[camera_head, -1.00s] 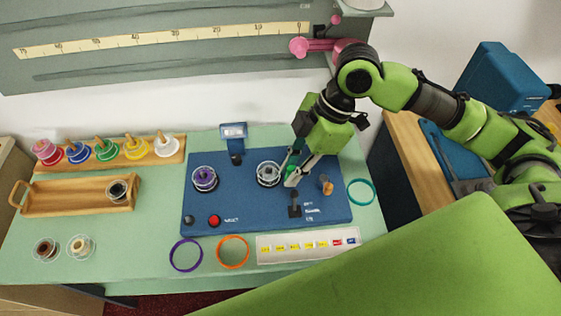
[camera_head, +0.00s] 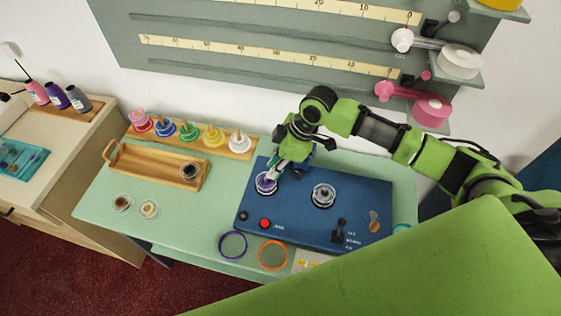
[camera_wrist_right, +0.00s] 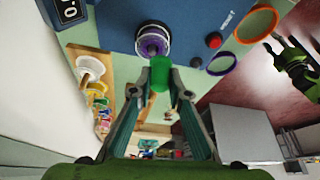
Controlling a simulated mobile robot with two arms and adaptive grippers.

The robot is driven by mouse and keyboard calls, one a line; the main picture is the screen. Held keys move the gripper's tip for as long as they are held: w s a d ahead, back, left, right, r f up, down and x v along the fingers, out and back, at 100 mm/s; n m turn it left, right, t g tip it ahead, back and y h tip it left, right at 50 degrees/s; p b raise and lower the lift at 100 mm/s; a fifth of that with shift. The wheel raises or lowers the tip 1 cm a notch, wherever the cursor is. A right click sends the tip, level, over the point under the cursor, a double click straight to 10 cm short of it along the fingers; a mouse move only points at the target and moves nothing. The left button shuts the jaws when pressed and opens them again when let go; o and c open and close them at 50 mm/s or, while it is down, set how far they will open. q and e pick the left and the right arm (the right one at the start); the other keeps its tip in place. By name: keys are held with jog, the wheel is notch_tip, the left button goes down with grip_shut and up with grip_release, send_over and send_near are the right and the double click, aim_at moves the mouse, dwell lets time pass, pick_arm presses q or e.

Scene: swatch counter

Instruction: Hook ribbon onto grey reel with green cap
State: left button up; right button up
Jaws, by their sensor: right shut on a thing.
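My right gripper (camera_head: 272,178) is over the left spindle of the blue machine (camera_head: 295,225). In the right wrist view its fingers (camera_wrist_right: 161,84) are shut on a small green cylindrical cap (camera_wrist_right: 161,73). A reel with a purple hub (camera_head: 265,184) sits there; it shows in the wrist view (camera_wrist_right: 151,42), just past the cap. I cannot tell whether they touch. A second reel, greyish and clear with a dark centre (camera_head: 323,195), sits on the right spindle. I make out no ribbon. My left gripper (camera_wrist_right: 292,62) shows small at the wrist view's right edge; its jaw state is unclear.
A wooden tray (camera_head: 150,168) with one dark reel stands left, before a rack of coloured spools (camera_head: 190,137). Two small reels (camera_head: 148,209) lie on the green counter. Purple (camera_head: 233,245) and orange (camera_head: 273,255) rings lie in front of the machine. A ruler wall rises behind.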

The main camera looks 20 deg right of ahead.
jog(key=shift+w+a+f, duration=0.15)
jog(key=shift+a+f, duration=0.05)
jog(key=shift+f, duration=0.3)
notch_tip(320, 180, down, 5)
jog(key=b, duration=0.5)
jog(key=shift+r, duration=0.2)
jog(key=shift+f, duration=0.4)
dwell(0.4)
